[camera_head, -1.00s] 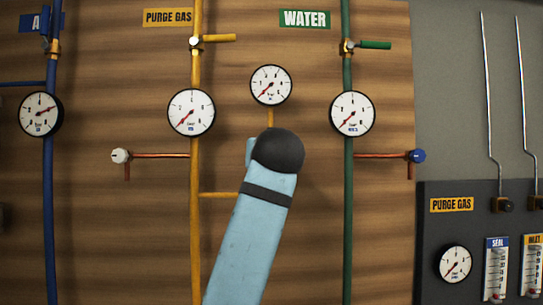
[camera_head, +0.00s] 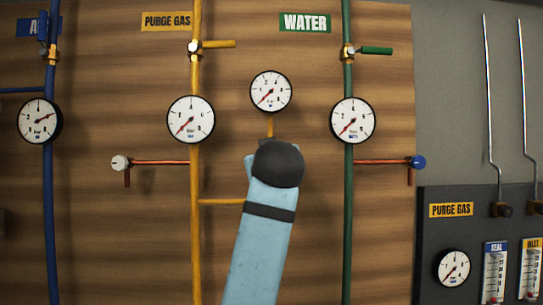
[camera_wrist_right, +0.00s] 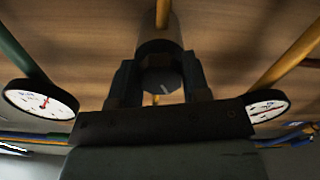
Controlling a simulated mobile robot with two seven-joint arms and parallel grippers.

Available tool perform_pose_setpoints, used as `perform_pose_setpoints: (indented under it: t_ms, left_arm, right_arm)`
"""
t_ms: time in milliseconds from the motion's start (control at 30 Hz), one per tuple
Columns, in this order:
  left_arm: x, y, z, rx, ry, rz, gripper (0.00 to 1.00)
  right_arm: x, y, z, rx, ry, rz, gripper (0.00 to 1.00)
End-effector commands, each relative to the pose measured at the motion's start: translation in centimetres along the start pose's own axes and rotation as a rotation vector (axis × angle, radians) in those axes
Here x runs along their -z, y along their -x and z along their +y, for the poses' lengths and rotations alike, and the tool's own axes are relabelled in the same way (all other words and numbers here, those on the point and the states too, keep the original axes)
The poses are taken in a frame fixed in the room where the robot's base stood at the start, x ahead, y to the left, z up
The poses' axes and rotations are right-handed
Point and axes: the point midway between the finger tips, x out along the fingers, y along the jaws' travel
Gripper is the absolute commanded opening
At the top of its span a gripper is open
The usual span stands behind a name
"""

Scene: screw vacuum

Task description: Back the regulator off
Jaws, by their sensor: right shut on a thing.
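The regulator's dark round knob (camera_wrist_right: 160,62) shows in the right wrist view, at the end of a yellow pipe, with a pale mark on its face. My right gripper (camera_wrist_right: 160,88) is shut on it, one finger on each side. In the head view my light blue right arm covers the regulator and the gripper. The small gauge (camera_head: 270,92) above it, on a short yellow pipe, has its needle pointing to the lower left. My left gripper is not in view.
The yellow purge gas pipe (camera_head: 196,250) with its gauge (camera_head: 190,120) stands left of my arm. The green water pipe (camera_head: 348,230) with its gauge (camera_head: 352,120) stands right. Copper side taps stick out at both sides. A dark panel (camera_head: 430,265) is at right.

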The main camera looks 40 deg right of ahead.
Motion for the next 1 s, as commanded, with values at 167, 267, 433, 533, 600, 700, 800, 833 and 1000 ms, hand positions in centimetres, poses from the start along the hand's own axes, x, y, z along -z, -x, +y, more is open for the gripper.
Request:
perform_pose_setpoints:
  t_ms: [167,267,433,533,600,700,800,833,1000]
  left_arm:
    - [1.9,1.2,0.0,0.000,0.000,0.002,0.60]
    - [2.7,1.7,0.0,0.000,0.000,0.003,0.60]
    - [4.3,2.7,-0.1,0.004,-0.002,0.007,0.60]
    - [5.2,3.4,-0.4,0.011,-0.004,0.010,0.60]
    - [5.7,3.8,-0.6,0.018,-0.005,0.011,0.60]
    - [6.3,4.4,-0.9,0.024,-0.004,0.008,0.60]
    - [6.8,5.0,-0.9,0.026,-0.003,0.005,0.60]
    - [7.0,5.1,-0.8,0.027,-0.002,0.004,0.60]
    - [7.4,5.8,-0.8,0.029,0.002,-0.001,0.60]
  right_arm:
    - [0.3,-0.1,0.1,-0.002,0.171,-0.003,0.20]
    - [0.3,-0.1,0.1,-0.001,0.266,-0.004,0.20]
    - [0.4,0.0,0.1,0.000,0.429,-0.003,0.20]
    - [0.4,0.0,0.2,-0.001,0.523,-0.003,0.19]
    - [0.4,0.0,0.2,0.000,0.590,-0.003,0.19]
    - [0.4,0.0,0.1,0.001,0.682,-0.004,0.19]
    - [0.3,-0.1,0.1,0.001,0.768,-0.004,0.20]
    - [0.3,0.0,0.1,0.000,0.791,-0.003,0.20]
    - [0.1,0.0,0.1,0.000,0.909,-0.002,0.20]
